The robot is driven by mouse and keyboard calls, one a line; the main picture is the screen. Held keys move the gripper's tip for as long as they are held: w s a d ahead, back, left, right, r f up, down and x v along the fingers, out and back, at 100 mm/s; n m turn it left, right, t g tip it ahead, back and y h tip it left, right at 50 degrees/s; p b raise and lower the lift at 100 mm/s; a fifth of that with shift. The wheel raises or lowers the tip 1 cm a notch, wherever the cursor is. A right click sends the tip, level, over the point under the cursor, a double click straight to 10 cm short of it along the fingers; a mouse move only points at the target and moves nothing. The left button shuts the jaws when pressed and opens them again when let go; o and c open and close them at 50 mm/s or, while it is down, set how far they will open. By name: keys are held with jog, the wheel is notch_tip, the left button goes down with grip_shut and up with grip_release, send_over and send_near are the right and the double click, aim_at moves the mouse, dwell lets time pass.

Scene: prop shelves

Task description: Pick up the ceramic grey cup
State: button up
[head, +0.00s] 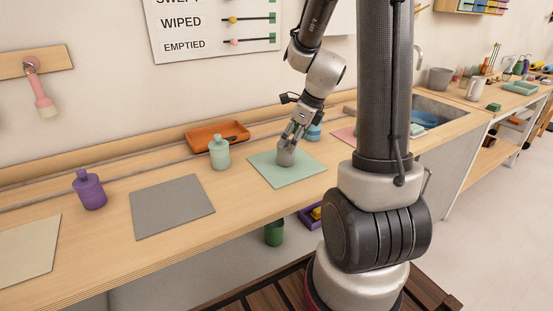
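The grey cup (286,158) stands on the pale green mat (310,172) on the wooden counter. It is small in the head view and my gripper partly covers its upper part. My gripper (289,144) reaches down from above, with its fingertips at the cup's upper part. I cannot tell whether the fingers touch the cup or how far apart they are.
A mint bottle (219,153) and an orange tray (217,136) are left of the mat. A blue item (314,132) stands close behind my gripper. A grey mat (172,207) and a purple bottle (90,190) are farther left. A sink (432,112) lies right.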

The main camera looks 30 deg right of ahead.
aim_at(285, 153)
jog(key=shift+w+d+m, duration=0.1)
jog(key=shift+m, duration=0.6)
jog(key=shift+f, duration=0.15)
jog(key=x, duration=0.7)
jog(key=shift+w+d+f, duration=0.1)
jog(key=shift+w+f, duration=0.1)
jog(key=shift+w, duration=0.25)
